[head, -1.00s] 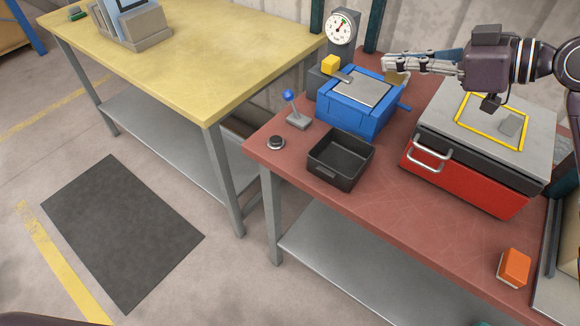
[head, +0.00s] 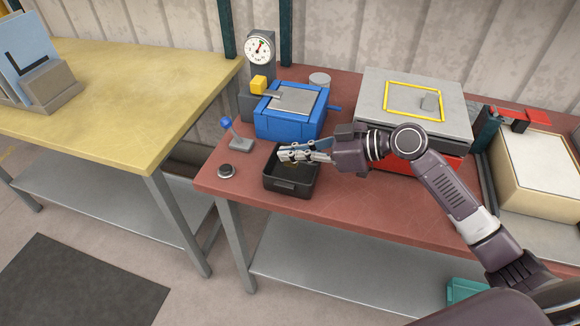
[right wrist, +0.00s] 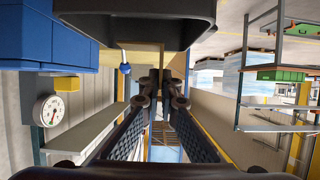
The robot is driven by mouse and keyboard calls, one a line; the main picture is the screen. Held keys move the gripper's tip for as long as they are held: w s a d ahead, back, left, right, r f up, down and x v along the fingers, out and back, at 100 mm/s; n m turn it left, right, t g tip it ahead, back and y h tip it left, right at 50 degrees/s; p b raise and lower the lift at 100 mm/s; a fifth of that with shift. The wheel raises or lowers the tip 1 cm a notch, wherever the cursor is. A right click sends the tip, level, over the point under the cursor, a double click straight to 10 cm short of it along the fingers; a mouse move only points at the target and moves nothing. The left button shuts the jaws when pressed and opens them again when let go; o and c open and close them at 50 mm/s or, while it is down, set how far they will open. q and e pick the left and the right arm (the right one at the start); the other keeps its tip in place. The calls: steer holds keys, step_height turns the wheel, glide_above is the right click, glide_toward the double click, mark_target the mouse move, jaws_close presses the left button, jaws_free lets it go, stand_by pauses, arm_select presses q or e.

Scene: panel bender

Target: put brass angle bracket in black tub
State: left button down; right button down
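The black tub (head: 291,187) stands on the red bench, open side up, left of the red case. My right gripper (head: 284,155) is over the tub, its fingers pointing left. The tub (right wrist: 135,15) fills the top of the right wrist view, close to the fingertips. My left gripper is not in view.
A blue panel bender (head: 290,112) is behind the tub, with a dial gauge (head: 260,48) beside it. A blue-knobbed lever (head: 238,142) and a black puck (head: 226,171) are left of the tub. A red case with grey lid (head: 455,115) is to the right.

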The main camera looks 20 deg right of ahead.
steer(key=shift+f, duration=0.75)
step_height(320, 180, down, 4)
steer(key=shift+f+p, duration=0.1)
steer(key=shift+p, duration=0.25)
steer(key=c, duration=2.7)
jaws_free()
steer(key=shift+f+b, duration=0.2)
steer(key=shift+b, duration=0.1)
steer(key=shift+o, duration=1.4)
steer(key=shift+r, duration=0.1)
